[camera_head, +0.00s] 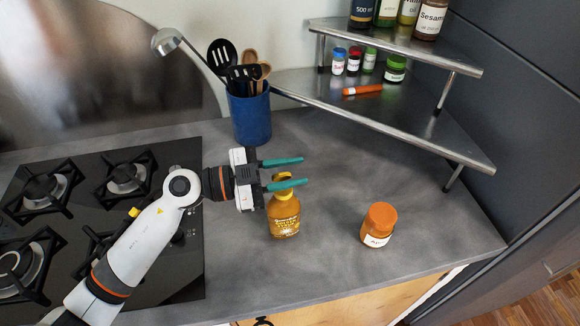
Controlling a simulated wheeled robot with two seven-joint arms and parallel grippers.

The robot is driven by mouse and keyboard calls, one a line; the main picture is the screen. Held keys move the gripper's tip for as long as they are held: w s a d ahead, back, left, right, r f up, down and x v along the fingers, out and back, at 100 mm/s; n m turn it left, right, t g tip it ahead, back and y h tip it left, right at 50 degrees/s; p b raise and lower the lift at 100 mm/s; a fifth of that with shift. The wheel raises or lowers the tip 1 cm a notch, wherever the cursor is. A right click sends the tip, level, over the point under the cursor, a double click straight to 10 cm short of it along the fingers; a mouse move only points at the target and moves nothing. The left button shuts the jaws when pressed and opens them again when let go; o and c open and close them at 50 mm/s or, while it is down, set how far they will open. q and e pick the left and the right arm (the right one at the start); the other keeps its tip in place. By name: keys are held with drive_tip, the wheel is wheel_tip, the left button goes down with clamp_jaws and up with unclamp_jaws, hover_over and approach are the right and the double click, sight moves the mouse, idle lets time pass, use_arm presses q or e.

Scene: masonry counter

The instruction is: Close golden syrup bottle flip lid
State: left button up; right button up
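The golden syrup bottle (284,221) stands upright on the grey counter, amber-brown with a label and a yellow top (281,178). My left gripper (292,172) comes in from the left, its two green fingers apart and pointing right. One finger is beyond the bottle's top and the other crosses close to it in the picture. I cannot tell whether a finger touches the bottle. The lid's exact position is partly hidden by the near finger. My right gripper is not in view.
An orange-lidded jar (378,225) stands right of the bottle. A blue utensil pot (250,117) stands behind the gripper. A black gas hob (180,262) is at left. A two-tier metal corner shelf (420,122) holds bottles and small jars. Counter between jar and shelf is clear.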

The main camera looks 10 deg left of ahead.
use_arm(q)
clamp_jaws()
drive_tip(key=shift+s+d+m+p, duration=0.2)
drive_tip(key=shift+m+p, duration=0.25)
drive_tip(key=shift+m, duration=0.35)
drive_tip(key=shift+s+f+m, duration=0.2)
drive_tip(key=shift+f+m, duration=0.05)
drive_tip(key=shift+m, duration=0.45)
unclamp_jaws()
